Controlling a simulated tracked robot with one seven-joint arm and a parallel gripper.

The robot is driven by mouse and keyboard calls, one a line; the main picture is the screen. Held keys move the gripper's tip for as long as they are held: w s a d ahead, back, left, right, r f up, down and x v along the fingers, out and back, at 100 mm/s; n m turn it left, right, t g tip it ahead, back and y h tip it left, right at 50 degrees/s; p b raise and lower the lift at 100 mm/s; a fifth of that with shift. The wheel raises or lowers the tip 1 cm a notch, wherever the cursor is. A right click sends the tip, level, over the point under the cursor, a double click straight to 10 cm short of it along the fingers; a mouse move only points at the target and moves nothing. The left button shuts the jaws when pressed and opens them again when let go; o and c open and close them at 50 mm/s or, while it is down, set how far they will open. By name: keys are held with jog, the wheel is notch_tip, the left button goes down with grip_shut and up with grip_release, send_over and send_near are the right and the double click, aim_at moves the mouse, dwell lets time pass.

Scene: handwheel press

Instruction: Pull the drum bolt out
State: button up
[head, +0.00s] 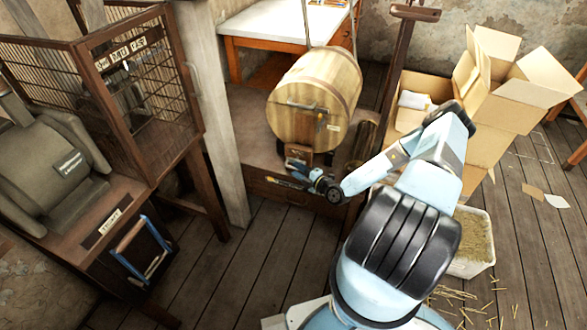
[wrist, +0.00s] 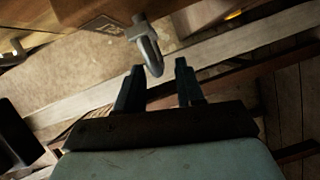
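The wooden drum (head: 318,92) lies on its side on a low wooden base, its round front with a dark metal bar across it facing me. In the wrist view a grey metal bolt with a rounded loop end (wrist: 148,48) sticks out of a wooden block (wrist: 95,12); it looks like the drum bolt. My gripper (wrist: 158,72) is open, its two dark fingers apart. The loop's tip lies between the fingertips in the picture; I see no contact. In the head view my gripper (head: 298,168) is at the drum's lower front, and the bolt cannot be made out there.
A wooden post (head: 218,130) and a cage-fronted cabinet (head: 140,75) stand left. A cardboard box (head: 500,115) and a white bin of straw (head: 472,245) are on the right. A white-topped table (head: 275,25) is behind. Floorboards at front centre are clear.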

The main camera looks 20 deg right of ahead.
jog(key=shift+x, duration=1.5)
jog(key=shift+c, duration=0.4)
grip_shut()
jog(key=shift+s, duration=0.1)
